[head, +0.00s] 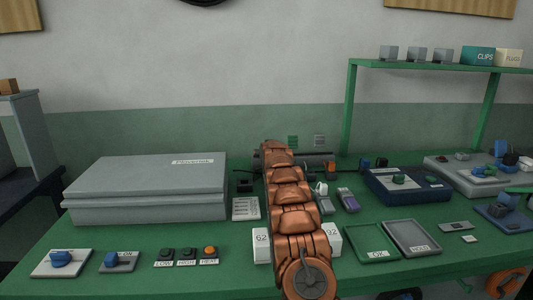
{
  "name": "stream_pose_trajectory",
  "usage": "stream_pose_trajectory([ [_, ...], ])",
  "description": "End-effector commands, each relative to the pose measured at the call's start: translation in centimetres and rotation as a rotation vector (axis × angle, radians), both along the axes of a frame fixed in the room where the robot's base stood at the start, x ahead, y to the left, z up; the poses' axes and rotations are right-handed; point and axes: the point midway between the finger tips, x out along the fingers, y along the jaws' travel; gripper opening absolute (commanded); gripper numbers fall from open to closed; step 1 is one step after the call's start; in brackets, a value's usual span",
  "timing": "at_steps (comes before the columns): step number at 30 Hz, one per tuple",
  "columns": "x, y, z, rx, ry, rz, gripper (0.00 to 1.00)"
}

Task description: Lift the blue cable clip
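A small blue block-like piece (365,163) stands at the back of the green bench, by the black cable right of centre. It looks like the blue cable clip, but it is too small to be sure. My copper-coloured arm reaches up the middle of the head view, left of these pieces. My gripper cannot be made out past the arm's far end.
A large grey case (150,190) fills the back left. A navy box (410,190) and a grey box (470,182) stand at the right, under a green shelf (440,65). Green (371,257) and grey (435,250) trays lie front right. Blue knobs (61,258) sit front left.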

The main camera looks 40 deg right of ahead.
Motion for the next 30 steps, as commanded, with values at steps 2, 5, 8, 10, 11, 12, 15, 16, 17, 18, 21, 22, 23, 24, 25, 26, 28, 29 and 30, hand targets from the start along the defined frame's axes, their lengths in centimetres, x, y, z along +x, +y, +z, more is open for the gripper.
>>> stream_pose_trajectory([
  [2, 0.0, 0.01, -0.01, 0.0, 0.0, 0.0, 0.75],
  [5, 0.0, 0.0, -0.04, 0.001, 0.001, 0.0, 0.66],
  [8, -0.01, 0.01, -0.05, 0.001, 0.001, 0.0, 0.55],
  [10, -0.01, 0.01, -0.04, 0.001, 0.001, 0.0, 0.48],
  [11, -0.01, 0.01, -0.05, 0.001, 0.001, 0.0, 0.45],
  [12, -0.01, 0.01, -0.05, 0.0, 0.001, 0.0, 0.41],
  [15, -0.01, 0.01, -0.06, 0.0, 0.001, 0.0, 0.3],
  [16, -0.01, 0.01, -0.06, 0.0, 0.001, 0.0, 0.27],
  [17, -0.01, 0.01, -0.07, 0.0, 0.001, 0.0, 0.24],
  [18, -0.01, 0.01, -0.05, 0.0, 0.001, 0.0, 0.2],
  [21, -0.01, 0.01, -0.07, 0.0, 0.001, 0.0, 0.15],
  [22, -0.01, 0.01, -0.07, 0.0, 0.001, 0.0, 0.15],
  [23, -0.01, 0.01, -0.07, 0.0, 0.001, 0.0, 0.15],
  [24, -0.01, 0.01, -0.07, 0.0, 0.001, 0.0, 0.15],
  [25, -0.01, 0.01, -0.07, 0.0, 0.001, 0.0, 0.15],
  [26, -0.01, 0.01, -0.07, 0.0, 0.001, 0.0, 0.15],
  [28, -0.01, 0.01, -0.08, 0.0, 0.001, 0.0, 0.15],
  [29, -0.01, 0.01, -0.08, 0.0, 0.001, 0.0, 0.15],
  [30, -0.01, 0.01, -0.08, 0.0, 0.001, 0.0, 0.15],
])
